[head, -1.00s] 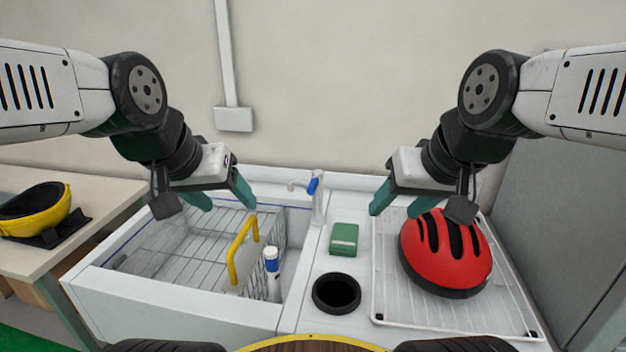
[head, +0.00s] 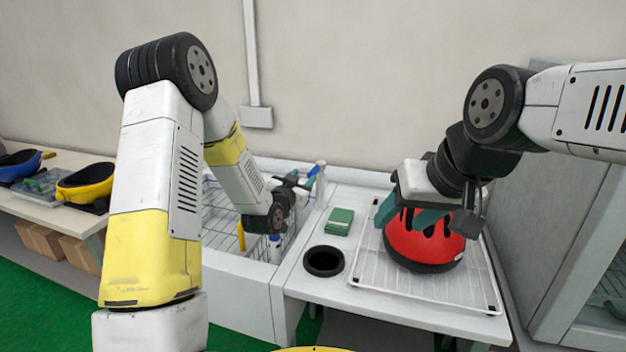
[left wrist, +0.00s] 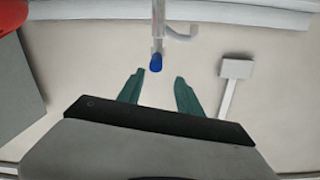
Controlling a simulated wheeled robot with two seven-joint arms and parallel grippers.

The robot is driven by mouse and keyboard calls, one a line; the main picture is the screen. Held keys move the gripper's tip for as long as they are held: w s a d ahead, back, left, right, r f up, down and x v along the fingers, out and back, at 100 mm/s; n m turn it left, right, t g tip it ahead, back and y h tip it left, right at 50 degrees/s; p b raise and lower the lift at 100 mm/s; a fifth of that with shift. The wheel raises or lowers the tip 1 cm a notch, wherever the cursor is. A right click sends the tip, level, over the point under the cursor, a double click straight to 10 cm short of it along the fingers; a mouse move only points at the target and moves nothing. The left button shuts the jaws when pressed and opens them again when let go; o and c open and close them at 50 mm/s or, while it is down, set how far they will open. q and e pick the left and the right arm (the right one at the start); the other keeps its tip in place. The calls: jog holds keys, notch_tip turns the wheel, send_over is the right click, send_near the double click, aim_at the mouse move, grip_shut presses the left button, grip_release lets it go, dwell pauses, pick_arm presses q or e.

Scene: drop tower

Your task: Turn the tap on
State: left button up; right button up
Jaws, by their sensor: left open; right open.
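The tap is a pale upright post (head: 320,182) at the back of the sink unit, with a blue lever (head: 313,170). In the left wrist view, the post (left wrist: 158,22) and the blue lever (left wrist: 156,63) appear at the top middle. My left gripper (left wrist: 158,86) is open and empty, its two teal fingers just short of the lever and to either side of it. In the head view, my left gripper (head: 303,181) is beside the tap, partly hidden by its own wrist. My right gripper (head: 408,217) is open above the red helmet (head: 428,245).
The sink basin (head: 245,277) holds a wire rack, mostly behind my left arm. The helmet sits on a white wire rack (head: 455,294). A bench (head: 30,201) stands left.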

aim_at(313, 170)
pick_arm(q)
jog(key=shift+s+d+f+t, duration=0.15)
jog(key=shift+f+t, duration=0.05)
jog(key=shift+f, duration=0.15)
jog(key=shift+s+d+f+t, duration=0.1)
jog(key=shift+s+f+t, duration=0.1)
jog(key=shift+f, duration=0.15)
jog(key=x, duration=0.7)
jog(key=shift+w+d, duration=0.2)
jog(key=shift+w, duration=0.15)
grip_shut()
dwell(0.6)
